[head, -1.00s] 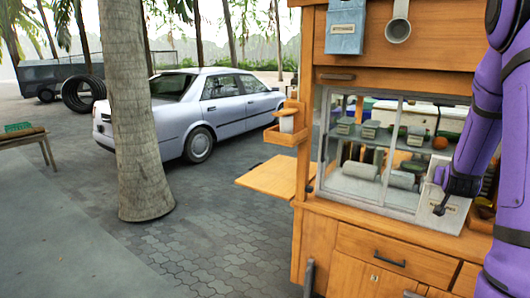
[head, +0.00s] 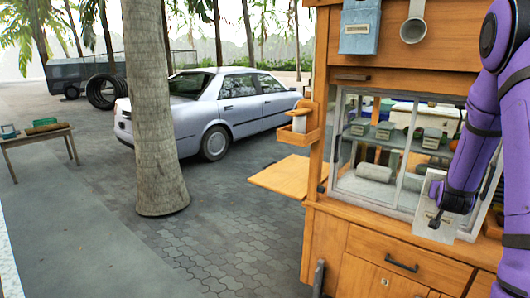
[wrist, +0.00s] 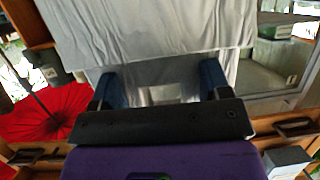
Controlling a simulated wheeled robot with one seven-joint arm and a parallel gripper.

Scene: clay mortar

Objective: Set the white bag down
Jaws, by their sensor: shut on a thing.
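The white bag (head: 431,212) hangs in my gripper (head: 437,219), in front of the glass cabinet at the right of the head view. In the wrist view, the bag (wrist: 150,25) fills the upper middle as creased pale cloth or paper. My gripper (wrist: 160,92) has its two dark blue fingers on either side of the bag's near part, shut on it. My purple forearm covers part of the cabinet behind. The underside of the bag is hard to make out.
A wooden cart (head: 345,240) with a glass-fronted case (head: 400,150) stands at right. A fold-out wooden shelf (head: 285,177) juts from its left side. A palm trunk (head: 155,110), a silver car (head: 225,105) and a low table (head: 38,138) stand left. The paving between is clear.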

